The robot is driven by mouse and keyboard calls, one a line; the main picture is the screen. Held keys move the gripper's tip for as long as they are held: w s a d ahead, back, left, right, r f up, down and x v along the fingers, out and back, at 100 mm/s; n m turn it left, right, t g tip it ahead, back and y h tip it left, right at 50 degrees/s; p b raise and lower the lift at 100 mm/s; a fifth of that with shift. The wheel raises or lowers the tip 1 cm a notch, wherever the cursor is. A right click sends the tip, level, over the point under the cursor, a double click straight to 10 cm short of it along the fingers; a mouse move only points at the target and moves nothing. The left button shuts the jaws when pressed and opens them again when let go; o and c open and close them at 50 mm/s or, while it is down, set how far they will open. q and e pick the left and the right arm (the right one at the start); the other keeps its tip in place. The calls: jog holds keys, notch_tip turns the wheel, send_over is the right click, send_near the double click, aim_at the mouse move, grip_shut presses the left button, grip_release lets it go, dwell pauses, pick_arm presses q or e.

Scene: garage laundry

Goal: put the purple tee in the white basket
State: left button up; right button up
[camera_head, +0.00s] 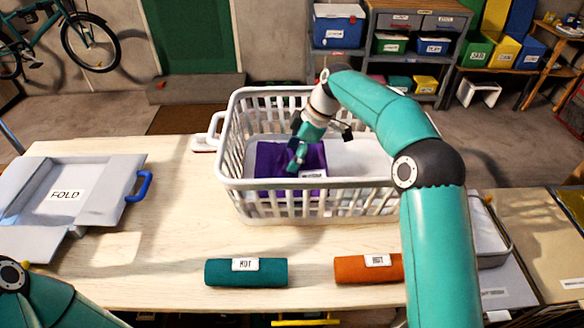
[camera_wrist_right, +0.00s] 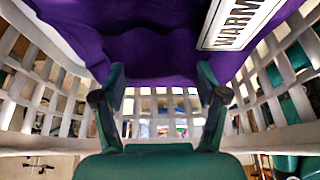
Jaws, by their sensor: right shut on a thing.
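The purple tee (camera_head: 268,160) is inside the white basket (camera_head: 365,184), toward its left side, with a white label near the front rim. In the right wrist view, the tee (camera_wrist_right: 150,45) fills the top, and its label reads WARM. My right gripper (camera_head: 297,166) reaches down into the basket onto the tee. Its fingers (camera_wrist_right: 162,76) are at the cloth and shut on it; their tips are partly hidden by it. The basket's slatted wall (camera_wrist_right: 45,95) surrounds them. My left gripper is out of view; only part of my left arm shows at the bottom left.
A teal roll (camera_head: 245,273) and an orange roll (camera_head: 368,269) lie at the table's front edge. A grey folding board (camera_head: 65,215) marked FOLD lies at the left. The table (camera_head: 170,240) is clear between board and basket. A grey tray (camera_head: 490,240) is at the right.

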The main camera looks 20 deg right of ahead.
notch_tip(320, 180, down, 4)
jog(key=shift+f, duration=0.1)
jog(key=o, duration=1.2)
jog(key=shift+o, duration=0.2)
jog(key=v, duration=1.2)
jog(key=shift+p, duration=0.35)
